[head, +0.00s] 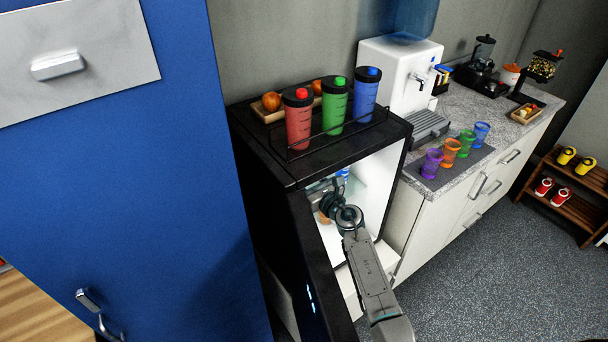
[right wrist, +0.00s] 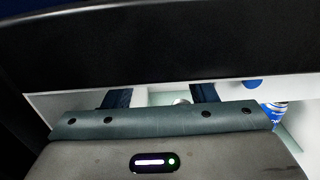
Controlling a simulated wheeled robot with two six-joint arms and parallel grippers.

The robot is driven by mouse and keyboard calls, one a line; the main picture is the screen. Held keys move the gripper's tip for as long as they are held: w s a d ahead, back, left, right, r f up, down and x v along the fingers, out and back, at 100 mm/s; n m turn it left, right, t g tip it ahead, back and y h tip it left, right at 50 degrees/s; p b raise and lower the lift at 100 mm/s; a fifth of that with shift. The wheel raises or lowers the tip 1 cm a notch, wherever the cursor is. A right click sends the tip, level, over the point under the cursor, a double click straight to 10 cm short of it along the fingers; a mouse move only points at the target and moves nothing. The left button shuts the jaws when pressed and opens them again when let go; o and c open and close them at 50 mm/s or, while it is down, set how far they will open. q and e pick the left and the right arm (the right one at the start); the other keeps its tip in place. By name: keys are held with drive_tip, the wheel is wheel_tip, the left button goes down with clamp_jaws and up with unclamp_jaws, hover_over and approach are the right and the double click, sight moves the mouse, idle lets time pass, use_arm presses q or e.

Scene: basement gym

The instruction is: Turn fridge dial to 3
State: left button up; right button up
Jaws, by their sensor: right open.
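The black mini fridge (head: 249,150) stands with its door (head: 312,265) open toward me and a white lit interior. My right arm reaches into the opening; its gripper (head: 325,190) is inside, near the upper part, partly hidden by its own wrist. In the right wrist view my right gripper (right wrist: 160,98) is open, its two dark fingers spread. A small round grey thing (right wrist: 182,101) shows between them; I cannot tell whether it is the dial. No numbers can be read. My left gripper is out of view.
Red (head: 298,125), green (head: 334,108) and blue (head: 366,97) bottles stand on the fridge top. A blue and white can (right wrist: 274,115) is inside the fridge. A blue cabinet (head: 140,180) stands left; the counter (head: 450,170) with cups is right.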

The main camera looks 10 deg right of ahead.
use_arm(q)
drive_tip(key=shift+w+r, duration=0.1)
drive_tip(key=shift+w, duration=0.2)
use_arm(e)
drive_tip(key=shift+w+a, duration=0.2)
drive_tip(key=shift+w, duration=0.3)
drive_tip(key=c, duration=1)
drive_tip(key=shift+o, duration=0.2)
drive_tip(key=shift+m+p, duration=0.45)
drive_tip(key=shift+m, duration=0.25)
drive_tip(key=o, duration=1)
drive_tip(key=shift+c, duration=0.2)
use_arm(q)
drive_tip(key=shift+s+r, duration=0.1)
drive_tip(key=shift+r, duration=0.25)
